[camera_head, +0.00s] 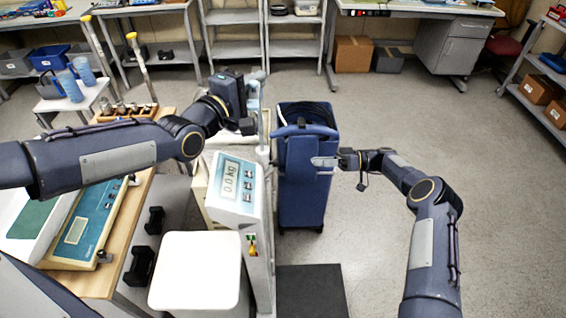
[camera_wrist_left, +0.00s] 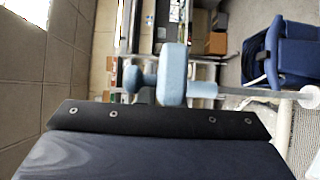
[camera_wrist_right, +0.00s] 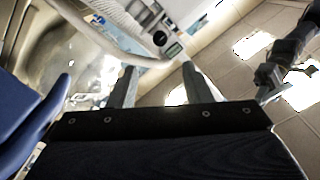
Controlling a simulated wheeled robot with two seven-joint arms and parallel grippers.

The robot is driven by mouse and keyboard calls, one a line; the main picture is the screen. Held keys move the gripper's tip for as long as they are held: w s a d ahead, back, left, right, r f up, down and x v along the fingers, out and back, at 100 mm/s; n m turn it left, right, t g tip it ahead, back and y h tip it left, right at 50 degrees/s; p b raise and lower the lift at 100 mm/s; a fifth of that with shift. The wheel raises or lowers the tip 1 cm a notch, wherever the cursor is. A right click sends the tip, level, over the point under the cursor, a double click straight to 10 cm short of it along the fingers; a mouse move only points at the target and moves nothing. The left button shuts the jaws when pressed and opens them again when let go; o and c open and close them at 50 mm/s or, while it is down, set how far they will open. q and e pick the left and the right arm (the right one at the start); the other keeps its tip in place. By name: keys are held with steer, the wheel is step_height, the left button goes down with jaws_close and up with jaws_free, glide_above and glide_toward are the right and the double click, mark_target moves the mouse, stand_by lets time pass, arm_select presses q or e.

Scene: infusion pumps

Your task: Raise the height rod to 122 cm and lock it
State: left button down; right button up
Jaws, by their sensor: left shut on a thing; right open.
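The scale (camera_head: 238,188) stands in the middle of the head view, its display reading 0.0 kg. Its slim height rod (camera_head: 264,130) rises behind the display. My left gripper (camera_head: 252,97) is at the upper part of the rod, shut on a light blue rod piece (camera_head: 254,88). In the left wrist view this piece (camera_wrist_left: 172,75) has a round knob (camera_wrist_left: 133,78) on one side and a grey rod on the other. The left fingertips are largely hidden. My right gripper (camera_head: 322,163) is open and empty, right of the scale. I cannot read the rod's height marks.
A wooden bench (camera_head: 128,228) with a teal device (camera_head: 85,225) is at left. Floor at right is clear.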

mark_target(276, 163)
steer(key=a+n, duration=0.3)
steer(key=a, duration=0.9)
steer(key=shift+n, duration=0.3)
steer(key=shift+c, duration=0.2)
jaws_close()
